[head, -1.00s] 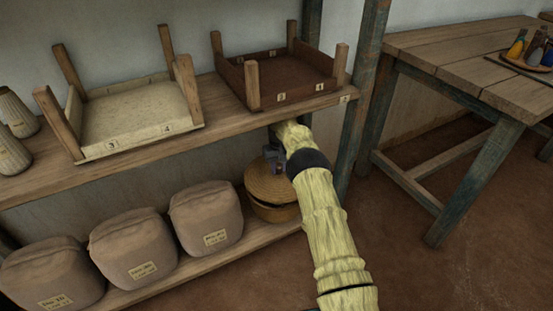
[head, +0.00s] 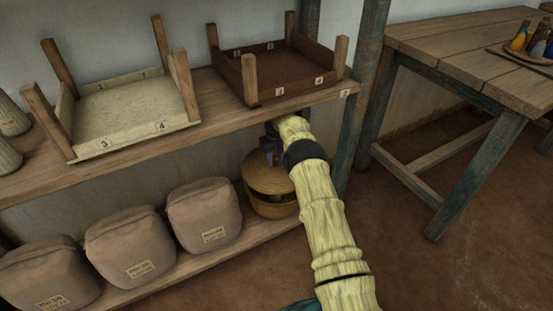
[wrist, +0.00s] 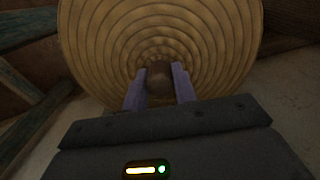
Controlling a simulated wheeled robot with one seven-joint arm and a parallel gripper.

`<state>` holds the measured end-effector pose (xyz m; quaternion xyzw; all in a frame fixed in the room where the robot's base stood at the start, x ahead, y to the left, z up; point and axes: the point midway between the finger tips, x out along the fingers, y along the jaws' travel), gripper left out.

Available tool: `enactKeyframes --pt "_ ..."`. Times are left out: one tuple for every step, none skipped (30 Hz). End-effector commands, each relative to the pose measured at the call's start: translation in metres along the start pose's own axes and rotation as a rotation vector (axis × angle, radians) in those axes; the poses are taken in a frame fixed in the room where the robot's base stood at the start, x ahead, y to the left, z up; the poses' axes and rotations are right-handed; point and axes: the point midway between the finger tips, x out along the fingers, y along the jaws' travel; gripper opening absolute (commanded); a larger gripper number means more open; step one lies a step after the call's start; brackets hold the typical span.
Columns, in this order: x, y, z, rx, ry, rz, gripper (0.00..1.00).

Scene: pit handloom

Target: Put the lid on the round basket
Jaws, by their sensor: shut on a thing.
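The round lid (wrist: 215,45) is woven in coiled straw rings and fills the top of the wrist view. My gripper (wrist: 159,75) is shut on the brown knob (wrist: 159,77) at the lid's centre. In the head view the lid (head: 257,172) is held over the round basket (head: 272,207), which stands on the lower shelf. A dark gap shows between the lid and the basket at the front right, so the lid looks raised or tilted there. My gripper and arm hide the lid's right part in the head view.
Several brown cloth bags (head: 204,216) stand left of the basket on the lower shelf (head: 215,258). The upper shelf (head: 215,124) overhangs, carrying a pale tray (head: 125,112) and a dark brown tray (head: 300,88). A shelf post (head: 360,85) stands close right of my arm.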

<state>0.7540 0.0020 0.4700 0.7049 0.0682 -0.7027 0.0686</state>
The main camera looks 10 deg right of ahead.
Motion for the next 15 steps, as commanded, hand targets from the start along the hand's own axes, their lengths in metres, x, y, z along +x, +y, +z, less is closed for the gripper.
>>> enactKeyframes --pt "0.006 0.0 0.0 0.0 -0.001 0.0 0.02" --pt "0.008 0.0 0.0 0.0 -0.001 0.0 0.02" --pt "0.012 0.0 0.001 0.0 -0.002 -0.001 0.02" --pt "0.014 0.0 0.001 0.0 -0.002 -0.001 0.02" --pt "0.017 0.0 0.001 0.0 -0.002 -0.001 0.02" --pt "0.021 -0.001 0.001 0.0 -0.003 -0.001 0.02" --pt "0.023 -0.001 0.001 -0.001 -0.003 -0.001 0.02" --pt "0.026 -0.001 0.001 -0.001 -0.003 -0.001 0.02" --pt "0.029 -0.001 0.001 -0.001 -0.003 -0.001 0.02" --pt "0.031 -0.001 0.001 0.0 -0.003 -0.001 0.02" --pt "0.034 0.0 0.001 0.001 -0.003 -0.001 0.02" --pt "0.037 0.002 0.001 0.003 -0.003 0.0 0.02" --pt "0.039 0.002 0.001 0.003 -0.003 0.0 0.02" --pt "0.042 0.003 0.002 0.004 -0.003 0.0 0.02" --pt "0.044 0.004 0.002 0.005 -0.003 0.0 0.02"
